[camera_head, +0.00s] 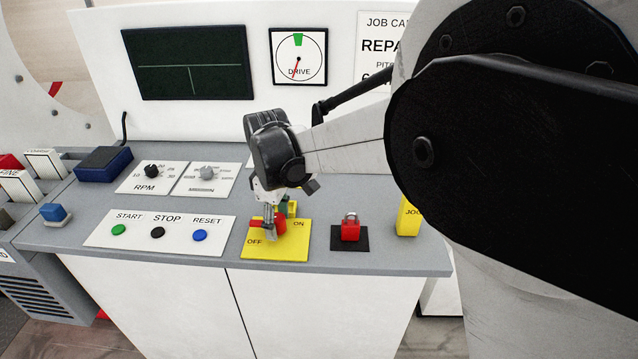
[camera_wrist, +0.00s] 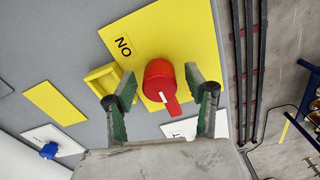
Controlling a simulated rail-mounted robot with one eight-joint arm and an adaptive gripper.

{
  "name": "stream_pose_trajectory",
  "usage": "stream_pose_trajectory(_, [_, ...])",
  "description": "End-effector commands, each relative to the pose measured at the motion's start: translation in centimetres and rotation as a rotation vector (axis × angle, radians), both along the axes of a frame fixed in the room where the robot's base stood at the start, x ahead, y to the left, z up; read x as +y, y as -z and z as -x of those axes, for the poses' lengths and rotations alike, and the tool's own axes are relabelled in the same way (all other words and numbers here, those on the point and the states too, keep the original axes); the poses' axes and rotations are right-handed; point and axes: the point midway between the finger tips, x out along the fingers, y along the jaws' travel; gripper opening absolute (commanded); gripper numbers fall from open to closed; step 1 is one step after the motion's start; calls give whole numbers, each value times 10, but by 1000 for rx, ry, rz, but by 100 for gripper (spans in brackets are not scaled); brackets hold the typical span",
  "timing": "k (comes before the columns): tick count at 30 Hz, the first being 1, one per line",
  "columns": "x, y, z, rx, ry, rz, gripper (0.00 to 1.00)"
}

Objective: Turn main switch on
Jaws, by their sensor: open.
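The main switch is a red rotary knob (camera_wrist: 158,78) with a white line on its handle, on a yellow plate (camera_head: 275,249) marked OFF at the lower left and ON at the upper right. In the wrist view the handle points down and slightly right, away from the ON label (camera_wrist: 123,46). My gripper (camera_head: 269,227) is over the plate in the head view and partly hides the knob. In the wrist view my open gripper (camera_wrist: 160,84) has one finger on each side of the knob, with visible gaps. I cannot tell whether the handle points exactly at OFF.
A yellow bracket (camera_wrist: 104,80) stands close beside the knob. To the left is a panel (camera_head: 180,243) with START, STOP and RESET buttons. To the right is a red padlock (camera_head: 351,230) on a black square, then a yellow block (camera_head: 408,218). The console's front edge is close below.

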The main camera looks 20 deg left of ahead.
Motion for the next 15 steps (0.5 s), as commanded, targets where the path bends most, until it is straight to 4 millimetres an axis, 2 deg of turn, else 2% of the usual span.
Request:
stream_pose_trajectory(3, [0, 0, 0, 0, 0, 0, 49])
stream_pose_trajectory(13, [0, 0, 0, 0, 1, 0, 5])
stream_pose_trajectory(15, [0, 0, 0, 0, 1, 0, 5])
